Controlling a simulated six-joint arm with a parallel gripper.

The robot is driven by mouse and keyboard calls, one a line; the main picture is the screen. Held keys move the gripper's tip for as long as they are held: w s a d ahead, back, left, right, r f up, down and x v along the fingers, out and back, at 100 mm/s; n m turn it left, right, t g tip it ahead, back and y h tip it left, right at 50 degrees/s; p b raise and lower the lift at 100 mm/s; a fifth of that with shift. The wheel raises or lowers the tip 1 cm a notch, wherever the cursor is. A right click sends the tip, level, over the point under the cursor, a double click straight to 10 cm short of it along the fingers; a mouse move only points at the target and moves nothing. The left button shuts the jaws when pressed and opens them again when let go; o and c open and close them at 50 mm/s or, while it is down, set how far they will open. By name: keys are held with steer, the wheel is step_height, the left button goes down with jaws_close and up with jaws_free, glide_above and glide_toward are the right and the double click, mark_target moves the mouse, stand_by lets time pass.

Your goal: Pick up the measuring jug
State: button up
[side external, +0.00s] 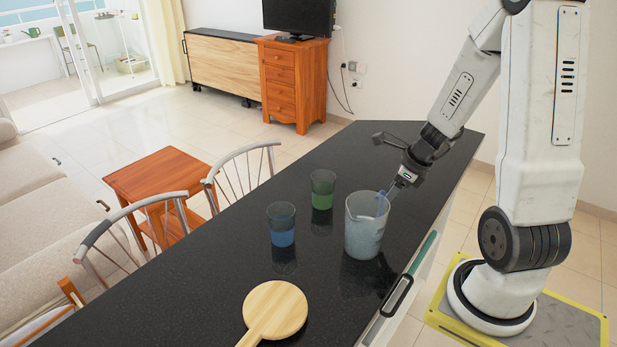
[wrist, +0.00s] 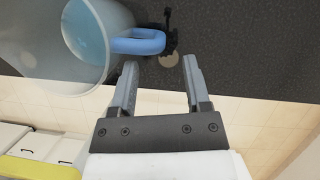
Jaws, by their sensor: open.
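The measuring jug (side external: 366,228) is a clear, frosted, tapered vessel standing upright near the right edge of the black counter. It also shows in the wrist view (wrist: 72,45), at the upper left, with its blue loop handle (wrist: 138,41) pointing right. My gripper (side external: 393,190) is just behind and right of the jug's rim in the side view. In the wrist view my gripper (wrist: 161,62) is open, with nothing between its fingers. The handle lies just beyond the left fingertip; whether they touch I cannot tell.
A blue-bottomed glass (side external: 281,224) and a green glass (side external: 322,189) stand left of the jug on the black counter (side external: 190,285). A round wooden board (side external: 275,309) lies at the front. Chairs (side external: 130,235) stand along the left side. The counter's far end is clear.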

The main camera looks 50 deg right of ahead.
steer(key=shift+f, duration=0.15)
steer(key=shift+x, duration=2.45)
jaws_close()
steer(key=shift+w, duration=0.1)
